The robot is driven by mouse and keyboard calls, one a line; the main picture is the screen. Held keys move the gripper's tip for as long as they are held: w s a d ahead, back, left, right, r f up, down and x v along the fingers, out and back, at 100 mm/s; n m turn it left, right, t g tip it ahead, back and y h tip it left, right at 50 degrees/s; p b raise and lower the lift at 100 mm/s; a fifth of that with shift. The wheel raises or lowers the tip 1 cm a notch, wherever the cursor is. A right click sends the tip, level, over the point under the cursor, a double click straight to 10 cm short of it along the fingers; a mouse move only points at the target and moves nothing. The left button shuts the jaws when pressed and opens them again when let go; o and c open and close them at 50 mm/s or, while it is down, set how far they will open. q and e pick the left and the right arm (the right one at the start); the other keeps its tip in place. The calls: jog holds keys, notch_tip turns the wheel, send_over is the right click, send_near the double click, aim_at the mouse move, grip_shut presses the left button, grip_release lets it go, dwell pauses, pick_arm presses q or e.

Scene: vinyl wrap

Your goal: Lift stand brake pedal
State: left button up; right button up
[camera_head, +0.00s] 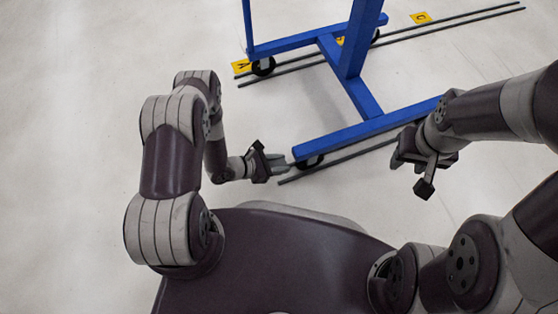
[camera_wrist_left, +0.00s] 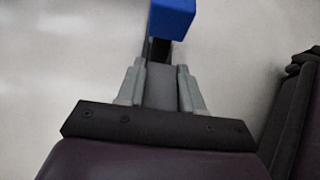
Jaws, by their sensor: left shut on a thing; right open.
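The blue stand (camera_head: 351,88) stands on casters at the upper middle of the head view. The near end of its front beam is close to my left gripper (camera_head: 274,162), and the beam's blue end (camera_wrist_left: 173,18) shows at the top of the left wrist view. There my left gripper (camera_wrist_left: 160,80) is shut on a grey brake pedal (camera_wrist_left: 160,92), with one finger on each side. A black part (camera_wrist_left: 160,50) lies between the pedal and the blue beam. The pedal's angle is hard to tell. My right gripper (camera_head: 422,170) is open and empty, right of the stand's front beam.
Dark rails (camera_head: 455,22) run along the floor under the stand. Black caster wheels (camera_head: 263,66) sit at the rails. Yellow lettered markers (camera_head: 421,18) lie on the floor. The pale floor (camera_head: 70,120) at the left is clear.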

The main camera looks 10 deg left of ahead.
pick_arm(q)
jog(key=shift+f, duration=0.1)
dwell(0.3)
jog(key=o, duration=1)
jog(key=shift+o, duration=0.2)
jog(key=p+v, duration=0.6)
jog(key=v, duration=0.6)
jog(key=shift+a+r, duration=0.2)
jog(key=shift+r, duration=0.15)
jog(key=shift+s, duration=0.1)
